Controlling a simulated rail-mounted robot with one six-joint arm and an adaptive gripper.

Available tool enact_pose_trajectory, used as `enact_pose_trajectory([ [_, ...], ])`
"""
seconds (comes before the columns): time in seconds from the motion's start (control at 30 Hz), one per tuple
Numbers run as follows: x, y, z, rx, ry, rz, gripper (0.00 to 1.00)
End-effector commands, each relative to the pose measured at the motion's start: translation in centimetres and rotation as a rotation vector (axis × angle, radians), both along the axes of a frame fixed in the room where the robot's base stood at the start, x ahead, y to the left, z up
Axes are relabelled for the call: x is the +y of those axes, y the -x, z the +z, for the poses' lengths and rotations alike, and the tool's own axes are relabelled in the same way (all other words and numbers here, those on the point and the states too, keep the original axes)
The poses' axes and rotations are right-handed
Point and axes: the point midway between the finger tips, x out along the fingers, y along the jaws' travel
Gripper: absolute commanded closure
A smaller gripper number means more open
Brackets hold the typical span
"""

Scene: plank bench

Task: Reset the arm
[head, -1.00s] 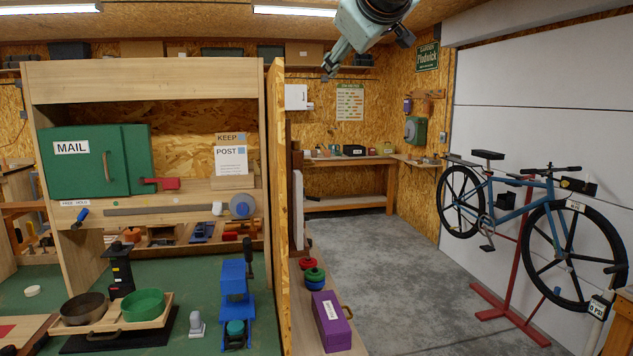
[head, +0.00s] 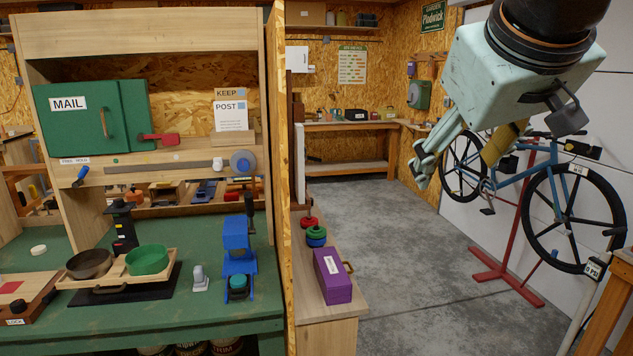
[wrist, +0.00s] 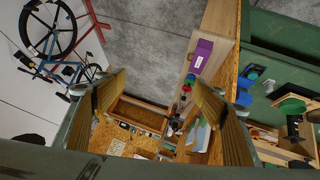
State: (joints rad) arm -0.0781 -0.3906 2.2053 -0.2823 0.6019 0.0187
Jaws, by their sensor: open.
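My gripper (head: 455,163) hangs at the upper right of the head view, in front of the bicycle and high over the concrete floor. Its pale green body and one yellow-padded finger show there. In the wrist view my gripper (wrist: 160,112) has its two yellow-padded fingers spread wide, with nothing between them. It touches nothing that I can see.
A blue bicycle (head: 526,177) on a red stand is behind my gripper. A purple box (head: 333,276) lies on a narrow shelf beside the wooden partition. The green bench (head: 215,318) at left holds bowls and a blue press (head: 238,250). The middle floor (head: 400,260) is clear.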

Motion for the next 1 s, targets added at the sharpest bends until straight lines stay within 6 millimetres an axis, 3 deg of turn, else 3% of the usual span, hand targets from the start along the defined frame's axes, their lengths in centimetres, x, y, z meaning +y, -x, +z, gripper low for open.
enact_pose_trajectory([
  [0.03,-0.2,1.9,-1.6,0.028,-0.016,-0.017,0.36],
  [0.4,-0.1,15.3,-12.2,0.243,-0.14,-0.122,0.36],
  [0.6,0.8,21.3,-16.5,0.339,-0.199,-0.16,0.36],
  [0.8,1.4,24.2,-18.5,0.386,-0.228,-0.178,0.36],
  [1.0,1.4,24.6,-18.7,0.393,-0.233,-0.181,0.36],
])
